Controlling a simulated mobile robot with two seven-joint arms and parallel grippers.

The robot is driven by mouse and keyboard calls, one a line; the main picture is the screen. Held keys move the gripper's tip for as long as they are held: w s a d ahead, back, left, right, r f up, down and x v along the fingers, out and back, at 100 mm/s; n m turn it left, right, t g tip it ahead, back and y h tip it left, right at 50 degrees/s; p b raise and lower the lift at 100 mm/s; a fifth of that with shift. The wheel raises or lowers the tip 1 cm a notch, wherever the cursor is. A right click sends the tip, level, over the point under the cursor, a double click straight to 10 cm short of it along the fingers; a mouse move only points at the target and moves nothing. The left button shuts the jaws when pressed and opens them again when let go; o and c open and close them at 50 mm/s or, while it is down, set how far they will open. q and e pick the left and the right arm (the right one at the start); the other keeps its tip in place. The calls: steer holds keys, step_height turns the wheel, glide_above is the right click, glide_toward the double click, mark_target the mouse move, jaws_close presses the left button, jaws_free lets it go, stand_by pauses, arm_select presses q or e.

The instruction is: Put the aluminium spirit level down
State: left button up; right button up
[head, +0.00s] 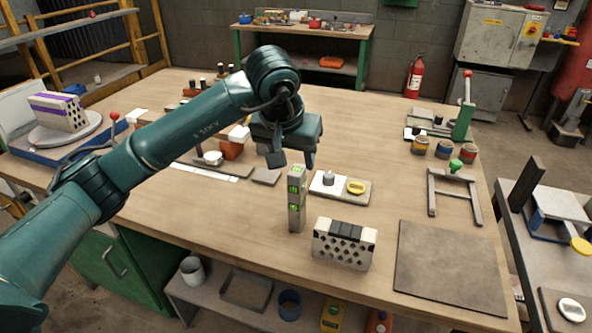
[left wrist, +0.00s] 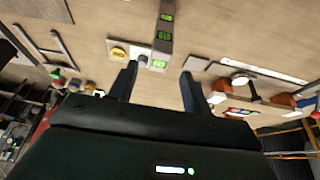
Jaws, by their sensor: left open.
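The aluminium spirit level (head: 296,212) stands upright on the wooden table, with green vials on its face. It stands just left of a hollow brick (head: 343,250) with dark holes. My left gripper (head: 292,162) is open, just above the level's top end. In the left wrist view, the level (left wrist: 164,38) runs away from the gap between the spread fingers of my left gripper (left wrist: 158,74). Neither finger visibly grips it. My right gripper is not in view.
A small board (head: 340,196) with a grey weight and a yellow ring lies behind the level. A dark flat mat (head: 449,268) lies right of the brick. A metal frame (head: 454,196) with a green knob lies farther back right. Bare tabletop lies left of the level.

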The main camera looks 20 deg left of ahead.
arm_select(q)
steer(key=s+d+f+n+g+h, duration=0.25)
steer(key=s+d+h, duration=0.25)
steer(key=s+d, duration=0.25)
steer(key=s+d+f+n+g+h, duration=0.1)
steer(key=s+d+n+g+h, duration=0.25)
steer(key=s+d+h, duration=0.4)
steer(key=s+d+r+n+t+h, duration=0.2)
steer(key=d+r+n+h, duration=0.3)
steer(key=n+h, duration=0.7)
steer(key=w+a+f+n+t+y, duration=0.2)
steer(key=a+n+t+y, duration=0.3)
steer(key=n, duration=0.6)
steer(key=w+a+f+n+t+y, duration=0.1)
steer(key=f+n+t+y, duration=0.1)
steer(key=n+t, duration=0.6)
steer(key=w+a+f+n+t+y, duration=0.2)
steer(key=a+f+n+t+y, duration=0.15)
steer(key=n, duration=0.95)
steer(key=s+a+f+n+g+y, duration=0.2)
steer(key=s+f+n+y, duration=0.3)
steer(key=f+n, duration=0.4)
steer(key=s+a+f+n+g+y, duration=0.3)
steer(key=s+a+f+n+y, duration=0.1)
steer(key=f+n, duration=0.6)
steer(key=shift+s+a+f+n+g+y, duration=0.35)
steer(key=shift+s+a+y, duration=0.1)
steer(key=shift+s, duration=0.35)
